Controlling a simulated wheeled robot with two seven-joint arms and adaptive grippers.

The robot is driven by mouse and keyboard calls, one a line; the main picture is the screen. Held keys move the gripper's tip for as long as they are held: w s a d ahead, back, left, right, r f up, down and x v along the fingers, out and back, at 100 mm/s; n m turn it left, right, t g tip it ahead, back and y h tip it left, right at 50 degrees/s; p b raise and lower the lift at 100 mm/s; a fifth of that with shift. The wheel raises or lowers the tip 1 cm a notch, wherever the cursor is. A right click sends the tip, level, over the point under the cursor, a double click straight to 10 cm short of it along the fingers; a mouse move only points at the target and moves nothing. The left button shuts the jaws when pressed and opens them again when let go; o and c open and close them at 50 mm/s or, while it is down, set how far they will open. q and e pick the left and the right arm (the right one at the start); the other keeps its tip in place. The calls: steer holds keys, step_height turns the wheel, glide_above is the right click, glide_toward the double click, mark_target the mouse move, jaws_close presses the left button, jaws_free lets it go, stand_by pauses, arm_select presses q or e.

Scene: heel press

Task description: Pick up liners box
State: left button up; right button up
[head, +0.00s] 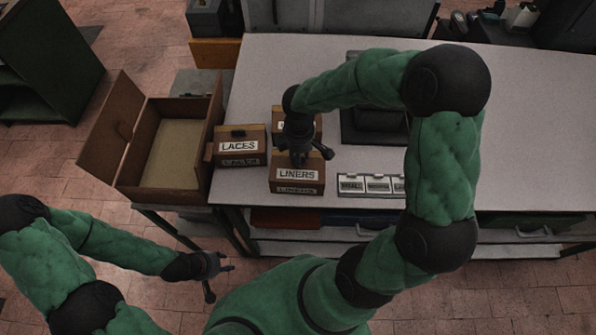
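The liners box (297,174) is a small brown box with a white "LINERS" label, standing upright near the front left edge of the table. My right gripper (306,158) is right over its top and hides much of the lid. From this view I cannot tell whether its fingers touch the box or are closed on anything. My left gripper (220,279) is low at the left, in front of the table and well away from the box. Its fingers are spread and empty.
The laces box (239,147) stands just left of the liners box, and another small box (277,122) is behind it, partly hidden. An open wooden crate (137,185) is at the left. A labelled tray (369,197) lies to the right. The table's right side (540,140) is clear.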

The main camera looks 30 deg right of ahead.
jaws_close()
steer(key=shift+r, duration=0.15)
